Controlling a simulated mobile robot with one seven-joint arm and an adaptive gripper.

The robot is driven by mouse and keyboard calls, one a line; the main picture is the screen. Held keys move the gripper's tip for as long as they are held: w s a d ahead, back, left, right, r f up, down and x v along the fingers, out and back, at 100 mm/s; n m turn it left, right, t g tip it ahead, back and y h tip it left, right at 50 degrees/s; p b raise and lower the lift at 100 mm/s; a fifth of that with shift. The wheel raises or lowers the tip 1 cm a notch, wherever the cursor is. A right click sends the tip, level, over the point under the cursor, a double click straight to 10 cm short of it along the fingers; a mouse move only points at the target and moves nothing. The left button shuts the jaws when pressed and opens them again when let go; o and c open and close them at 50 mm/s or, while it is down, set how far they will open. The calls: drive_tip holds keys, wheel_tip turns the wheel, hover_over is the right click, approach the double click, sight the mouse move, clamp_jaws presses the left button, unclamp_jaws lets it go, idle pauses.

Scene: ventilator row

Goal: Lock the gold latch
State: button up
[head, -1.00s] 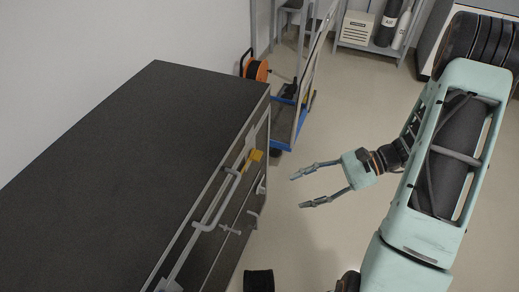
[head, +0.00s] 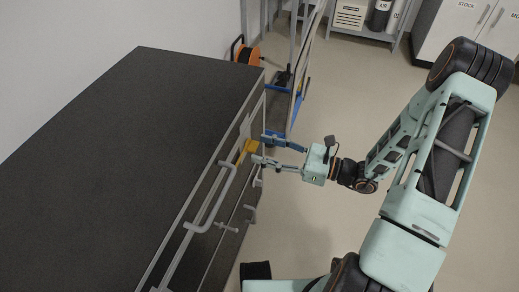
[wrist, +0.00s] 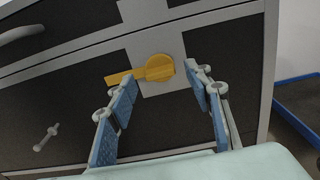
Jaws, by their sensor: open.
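The gold latch (wrist: 158,68) is a round knob with a flat bar pointing left, set on a pale plate on the front of the dark cabinet (head: 130,150). In the head view the gold latch (head: 248,147) is near the cabinet's far right corner. My gripper (head: 262,147) is open at the cabinet front, its fingers pointing at the latch. In the wrist view my gripper (wrist: 160,98) has its fingers apart, with the knob beyond and between the fingertips. I cannot tell whether a finger touches the latch.
A grey handle bar (head: 214,203) sticks out of the cabinet front. A small grey peg (wrist: 46,137) is low on the front. A blue cart (head: 297,100) stands just past the cabinet corner. Open floor (head: 300,225) lies to the right.

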drive_tip(key=shift+x, duration=1)
clamp_jaws()
